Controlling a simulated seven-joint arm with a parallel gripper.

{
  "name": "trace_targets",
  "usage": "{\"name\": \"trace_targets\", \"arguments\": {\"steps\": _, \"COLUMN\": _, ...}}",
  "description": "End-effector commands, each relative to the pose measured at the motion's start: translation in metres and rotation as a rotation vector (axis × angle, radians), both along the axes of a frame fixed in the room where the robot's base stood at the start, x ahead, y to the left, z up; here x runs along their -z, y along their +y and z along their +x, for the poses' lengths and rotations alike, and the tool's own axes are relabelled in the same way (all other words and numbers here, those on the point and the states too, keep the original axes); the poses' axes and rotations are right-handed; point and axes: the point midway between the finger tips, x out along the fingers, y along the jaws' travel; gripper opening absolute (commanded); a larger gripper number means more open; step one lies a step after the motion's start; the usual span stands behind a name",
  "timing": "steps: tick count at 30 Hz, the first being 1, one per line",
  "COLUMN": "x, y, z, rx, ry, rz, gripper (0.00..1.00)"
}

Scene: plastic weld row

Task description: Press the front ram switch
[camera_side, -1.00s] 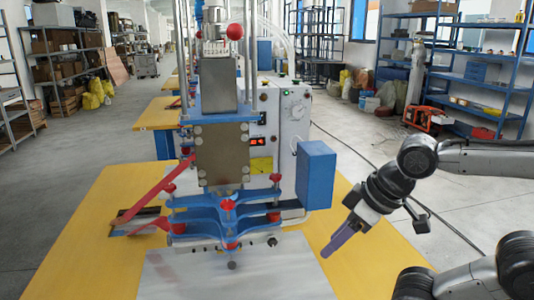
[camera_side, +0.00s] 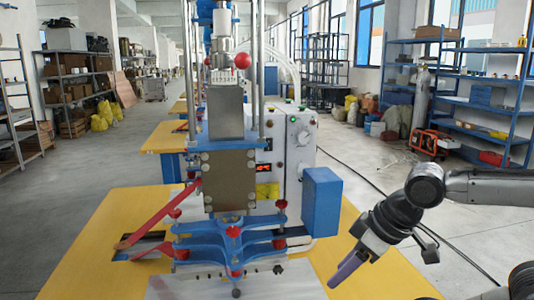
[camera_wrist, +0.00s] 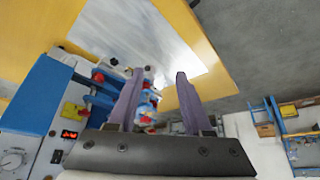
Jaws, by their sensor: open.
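The welding machine stands on a yellow table, with blue clamp plates (camera_side: 230,230) and red knobs at its front. Small dark knobs show low on its front: one at the right (camera_side: 277,269) and a round one nearer the camera (camera_side: 236,293). I cannot tell which is the front ram switch. In the wrist view a dark knob (camera_wrist: 114,62) shows left of my fingers. My gripper (camera_side: 343,272) is open and empty, tilted down at the machine's right front, apart from it. Its two purple fingers (camera_wrist: 158,82) stand spread in the wrist view, partly hiding the clamp plates.
A blue box (camera_side: 321,202) sticks out on the machine's right side, between the machine and my arm. A grey metal plate (camera_side: 190,288) lies on the yellow table (camera_side: 75,255) in front. A red lever (camera_side: 158,215) slants out to the left.

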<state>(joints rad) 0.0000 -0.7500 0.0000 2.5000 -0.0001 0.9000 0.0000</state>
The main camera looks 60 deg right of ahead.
Motion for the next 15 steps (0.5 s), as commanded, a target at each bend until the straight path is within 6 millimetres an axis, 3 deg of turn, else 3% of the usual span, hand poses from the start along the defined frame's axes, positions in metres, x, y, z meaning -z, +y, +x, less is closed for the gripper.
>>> {"name": "trace_targets", "arguments": {"steps": 1, "x": 0.0, "y": 0.0, "z": 0.0, "rx": 0.0, "ry": 0.0, "rz": 0.0, "gripper": 0.5}}
{"name": "trace_targets", "arguments": {"steps": 9, "x": -0.012, "y": -0.01, "z": 0.016, "rx": -0.099, "ry": -0.011, "rz": -0.097, "gripper": 0.01}}
{"name": "trace_targets", "arguments": {"steps": 15, "x": -0.041, "y": -0.036, "z": 0.057, "rx": -0.358, "ry": -0.018, "rz": -0.357, "gripper": 0.0}}
